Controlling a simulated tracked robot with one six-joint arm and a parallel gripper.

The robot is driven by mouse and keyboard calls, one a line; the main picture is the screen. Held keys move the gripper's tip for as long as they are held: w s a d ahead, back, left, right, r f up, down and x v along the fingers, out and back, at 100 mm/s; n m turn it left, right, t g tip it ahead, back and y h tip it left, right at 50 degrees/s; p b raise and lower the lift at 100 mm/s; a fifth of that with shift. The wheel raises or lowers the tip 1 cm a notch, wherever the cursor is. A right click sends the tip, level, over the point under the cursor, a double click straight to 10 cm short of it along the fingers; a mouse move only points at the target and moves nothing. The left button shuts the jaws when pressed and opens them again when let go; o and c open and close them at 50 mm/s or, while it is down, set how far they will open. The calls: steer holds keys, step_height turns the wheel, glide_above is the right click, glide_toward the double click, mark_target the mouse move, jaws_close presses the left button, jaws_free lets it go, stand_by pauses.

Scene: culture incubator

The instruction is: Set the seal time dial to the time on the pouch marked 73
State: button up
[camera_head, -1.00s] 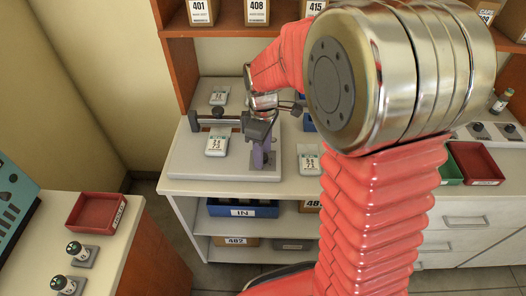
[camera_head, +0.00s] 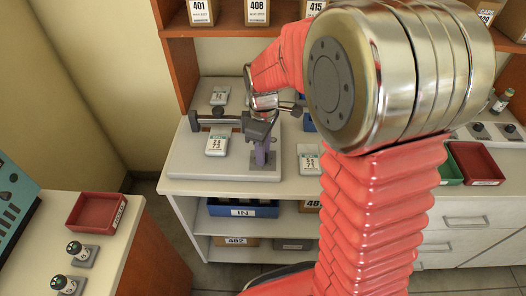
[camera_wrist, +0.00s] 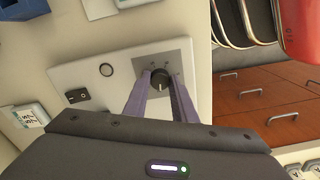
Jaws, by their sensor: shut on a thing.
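The seal time dial (camera_wrist: 160,78) is a small dark knob with a pale pointer mark on a grey plate, seen in the wrist view. My gripper (camera_wrist: 158,82) has its two purple fingers closed on the knob, one on each side. In the head view my gripper (camera_head: 262,160) is at the front right of the pale sealer (camera_head: 225,172); the dial is hidden there. A pouch also shows in the wrist view (camera_wrist: 28,117).
A blue IN bin (camera_head: 242,208) is on the shelf below. A red tray (camera_head: 475,163) stands at the right.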

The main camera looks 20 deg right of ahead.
steer(key=shift+m, duration=0.9)
steer(key=o, duration=1)
steer(key=shift+o, duration=0.2)
step_height(320, 180, up, 14)
steer(key=shift+f, duration=0.15)
